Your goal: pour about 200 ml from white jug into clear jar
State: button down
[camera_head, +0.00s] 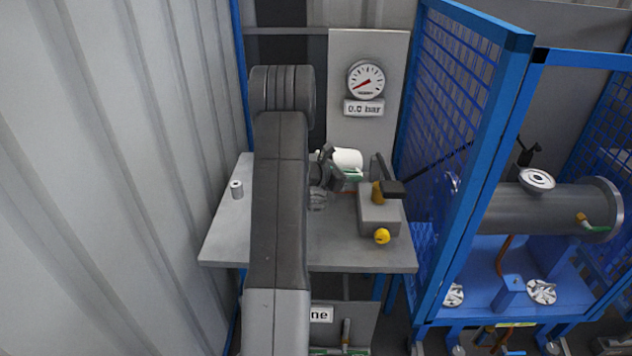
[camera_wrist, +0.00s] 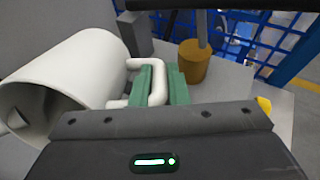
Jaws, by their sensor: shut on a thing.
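The white jug (camera_head: 348,158) is held above the grey table, tipped well over toward its side. In the wrist view the jug (camera_wrist: 85,75) fills the left, with its open mouth toward the lower left. My gripper (camera_head: 352,174) has its green fingers closed on the jug's handle, which also shows in the wrist view (camera_wrist: 158,85). A clear jar (camera_head: 317,199) shows only in part beside my arm, below and left of the jug. My arm hides the rest of it. I cannot make out a stream or the liquid levels.
A grey pump-like block (camera_head: 378,215) with a brass cylinder (camera_wrist: 193,62) and a yellow knob (camera_head: 382,236) stands right of the jug. A small grey cylinder (camera_head: 236,188) stands at the table's left. A gauge (camera_head: 366,80) hangs behind. A blue mesh cage (camera_head: 470,150) borders the right.

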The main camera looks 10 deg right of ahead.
jog(key=shift+a+f+h+b, duration=0.1)
jog(key=shift+h+b, duration=0.2)
jog(key=shift+b, duration=0.2)
dwell(0.5)
jog(key=shift+s+a+r+h+b, duration=0.1)
jog(key=shift+a+r+h+b, duration=0.35)
jog(key=shift+b, duration=0.8)
jog(key=shift+d+r+p, duration=0.15)
jog(key=shift+d+p, duration=0.05)
jog(key=shift+p, duration=0.65)
jog(key=shift+d+y+p, duration=0.3)
jog(key=shift+y+p, duration=0.15)
jog(key=shift+p, duration=0.6)
jog(key=y+p, duration=0.2)
jog(key=p, duration=0.1)
jog(key=shift+d+r, duration=0.2)
jog(key=shift+r, duration=0.2)
jog(key=shift+w+f+g+y+p, duration=0.15)
jog(key=shift+f+y+p, duration=0.15)
jog(key=shift+f, duration=0.25)
jog(key=shift+w+f+g+y+p, duration=0.15)
jog(key=shift+f+y+p, duration=0.15)
jog(key=shift+f, duration=0.2)
jog(key=shift+s, duration=0.1)
jog(key=shift+y+p, duration=0.3)
jog(key=shift+p, duration=0.4)
